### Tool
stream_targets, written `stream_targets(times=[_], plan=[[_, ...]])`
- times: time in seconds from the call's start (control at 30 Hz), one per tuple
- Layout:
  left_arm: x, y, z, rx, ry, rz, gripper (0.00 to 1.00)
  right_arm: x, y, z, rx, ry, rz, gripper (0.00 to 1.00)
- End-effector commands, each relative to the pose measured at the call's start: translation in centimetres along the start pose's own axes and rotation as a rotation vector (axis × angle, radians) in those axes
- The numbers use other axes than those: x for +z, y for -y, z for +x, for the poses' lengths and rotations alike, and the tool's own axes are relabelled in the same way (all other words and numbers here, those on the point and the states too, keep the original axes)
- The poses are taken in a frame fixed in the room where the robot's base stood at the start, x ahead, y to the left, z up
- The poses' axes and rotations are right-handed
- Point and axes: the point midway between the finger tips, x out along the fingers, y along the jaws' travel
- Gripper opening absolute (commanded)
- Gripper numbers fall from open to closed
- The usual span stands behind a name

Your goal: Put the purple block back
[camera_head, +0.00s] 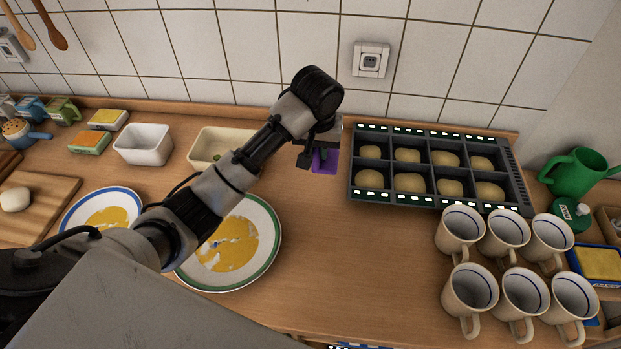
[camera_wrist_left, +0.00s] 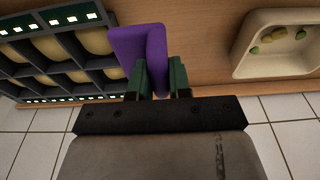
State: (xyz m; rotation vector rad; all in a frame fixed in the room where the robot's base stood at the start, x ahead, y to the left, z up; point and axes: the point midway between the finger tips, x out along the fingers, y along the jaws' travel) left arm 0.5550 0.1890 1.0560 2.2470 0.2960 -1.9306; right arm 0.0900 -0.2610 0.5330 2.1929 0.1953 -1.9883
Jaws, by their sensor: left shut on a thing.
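The purple block (camera_head: 325,160) shows in the head view at the tip of my left arm, just left of the dark compartment tray. My left gripper (camera_head: 318,150) is shut on it. In the left wrist view the purple block (camera_wrist_left: 138,48) sits between the two green fingertips of my left gripper (camera_wrist_left: 160,78). The block has an angled, bent shape there. Part of it is hidden by the fingers. I cannot tell how far it is above the counter. My right gripper is in neither view.
The dark tray (camera_head: 353,190) with round dough pieces stands right of the block. Several mugs (camera_head: 460,230) stand at the front right. A cream dish (camera_head: 200,150) and a white dish (camera_head: 143,143) lie left. Two plates (camera_head: 275,245) lie below my left arm. The counter's middle is clear.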

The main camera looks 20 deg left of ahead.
Motion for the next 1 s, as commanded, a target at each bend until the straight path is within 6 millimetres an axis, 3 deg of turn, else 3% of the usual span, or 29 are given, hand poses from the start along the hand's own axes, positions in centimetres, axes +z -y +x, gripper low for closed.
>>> stream_targets(times=[0.17,0.3,0.6,0.77,1.0], plan=[[-1.0,2.0,1.3,-0.006,0.004,0.001,0.0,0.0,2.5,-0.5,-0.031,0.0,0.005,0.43],[-2.4,4.8,3.4,-0.006,0.005,-0.001,0.0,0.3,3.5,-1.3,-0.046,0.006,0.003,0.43],[-4.9,9.3,7.2,-0.003,0.003,0.002,0.0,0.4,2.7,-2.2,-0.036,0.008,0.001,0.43],[-5.1,9.8,8.1,-0.001,0.002,0.004,0.0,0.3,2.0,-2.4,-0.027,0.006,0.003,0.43],[-4.6,9.8,11.3,-0.001,0.003,0.005,0.0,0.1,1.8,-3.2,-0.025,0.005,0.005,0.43]])
